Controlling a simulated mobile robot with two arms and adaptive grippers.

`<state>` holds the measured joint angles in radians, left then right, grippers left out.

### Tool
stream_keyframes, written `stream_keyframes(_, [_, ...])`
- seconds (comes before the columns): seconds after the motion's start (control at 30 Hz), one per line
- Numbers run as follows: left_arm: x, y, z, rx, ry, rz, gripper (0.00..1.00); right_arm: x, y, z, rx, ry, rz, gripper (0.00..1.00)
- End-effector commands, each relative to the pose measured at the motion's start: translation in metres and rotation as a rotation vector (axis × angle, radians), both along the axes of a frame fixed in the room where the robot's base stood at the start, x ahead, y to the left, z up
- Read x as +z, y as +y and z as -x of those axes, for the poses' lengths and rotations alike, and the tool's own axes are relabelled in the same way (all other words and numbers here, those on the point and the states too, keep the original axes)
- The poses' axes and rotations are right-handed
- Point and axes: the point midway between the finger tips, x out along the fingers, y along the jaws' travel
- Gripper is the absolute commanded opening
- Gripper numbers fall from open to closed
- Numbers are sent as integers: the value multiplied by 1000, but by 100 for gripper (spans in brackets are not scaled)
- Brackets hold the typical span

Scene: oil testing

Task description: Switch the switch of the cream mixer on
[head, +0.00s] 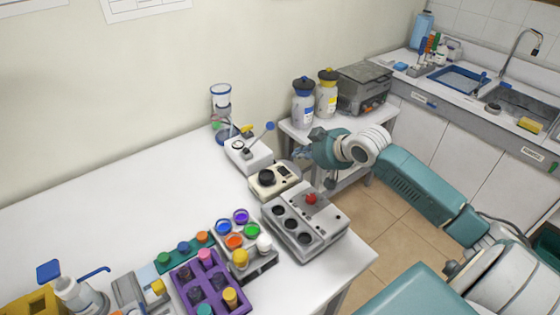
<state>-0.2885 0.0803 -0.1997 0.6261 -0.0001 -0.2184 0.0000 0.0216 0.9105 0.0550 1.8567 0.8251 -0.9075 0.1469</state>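The cream mixer (262,190) is a small cream-coloured box near the right edge of the white table. It has a round black top plate (267,178) and a dark panel (285,171) on its right part. The switch itself is too small to make out. My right gripper (298,154) reaches in from the right and is just behind and above the mixer's right end, seemingly apart from it. Its fingers are small and partly merged with the background, so their opening is unclear. My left gripper is not in view.
A grey block with dark round wells and a red knob (311,198) stands in front of the mixer. A white device (249,155) stands behind it. A rack of colored caps (262,262) is at the front. Bottles (303,108) stand on a side table.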

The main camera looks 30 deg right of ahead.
Motion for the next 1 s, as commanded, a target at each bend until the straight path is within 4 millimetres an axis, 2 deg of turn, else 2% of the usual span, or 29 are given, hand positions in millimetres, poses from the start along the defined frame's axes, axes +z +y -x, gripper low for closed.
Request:
stream_keyframes(0.2, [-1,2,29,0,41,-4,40,-1,0,-2,-1,0,-1,0])
stream_keyframes(0.3, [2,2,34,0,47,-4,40,-6,1,-10,-2,-1,-5,0])
stream_keyframes(0.43, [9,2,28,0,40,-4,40,-17,3,-27,-2,-1,-6,0])
stream_keyframes(0.7, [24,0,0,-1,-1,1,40,-50,6,-68,-2,0,-5,0])
stream_keyframes(0.8, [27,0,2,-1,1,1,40,-60,7,-80,-2,0,-4,0])
stream_keyframes(1.0, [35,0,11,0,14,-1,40,-90,7,-82,-1,2,-1,0])
